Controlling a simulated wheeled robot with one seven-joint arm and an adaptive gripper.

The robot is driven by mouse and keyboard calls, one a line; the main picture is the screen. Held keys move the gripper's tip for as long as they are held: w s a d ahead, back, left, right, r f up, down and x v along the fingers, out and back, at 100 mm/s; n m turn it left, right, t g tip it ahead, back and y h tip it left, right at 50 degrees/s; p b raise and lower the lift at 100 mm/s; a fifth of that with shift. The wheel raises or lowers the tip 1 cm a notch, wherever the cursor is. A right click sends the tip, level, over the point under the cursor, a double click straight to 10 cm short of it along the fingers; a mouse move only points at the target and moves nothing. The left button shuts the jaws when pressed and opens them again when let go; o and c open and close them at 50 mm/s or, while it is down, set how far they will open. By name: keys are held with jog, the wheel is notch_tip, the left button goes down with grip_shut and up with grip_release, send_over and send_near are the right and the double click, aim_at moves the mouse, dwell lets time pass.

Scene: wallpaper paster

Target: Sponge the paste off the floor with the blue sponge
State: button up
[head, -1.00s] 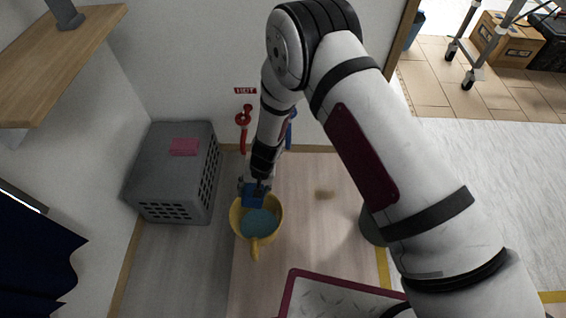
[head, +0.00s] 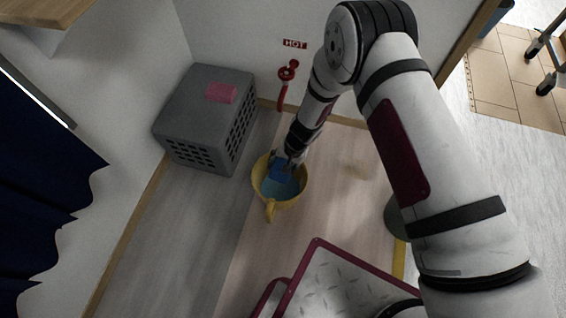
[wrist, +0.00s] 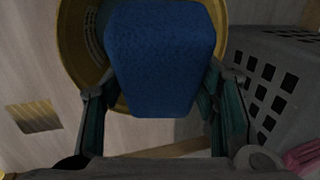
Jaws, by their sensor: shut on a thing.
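My gripper (head: 285,160) is shut on the blue sponge (wrist: 160,58), with one finger on each side of it in the wrist view. In the head view the blue sponge (head: 281,174) is at the far side of the yellow bucket (head: 258,180), over or inside its mouth. I cannot tell whether it touches the blue-green water (head: 280,190). The bucket also shows behind the sponge in the wrist view (wrist: 76,30). A tan paste patch (head: 357,172) lies on the floor right of the bucket. It also shows in the wrist view (wrist: 35,116).
A grey crate (head: 190,115) with a pink block (head: 221,92) on top stands left of the bucket. A red tap (head: 286,80) under a HOT sign is on the wall behind. A maroon-edged tray (head: 340,285) is in front. Floor between bucket and paste is clear.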

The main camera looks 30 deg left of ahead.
notch_tip(320, 180, down, 4)
jog(key=shift+b, duration=1.15)
notch_tip(320, 180, down, 8)
jog(key=shift+f, duration=0.5)
jog(key=shift+f, duration=0.35)
jog(key=shift+f, duration=0.35)
jog(key=shift+f, duration=0.3)
jog(key=shift+a, duration=0.1)
dwell(0.3)
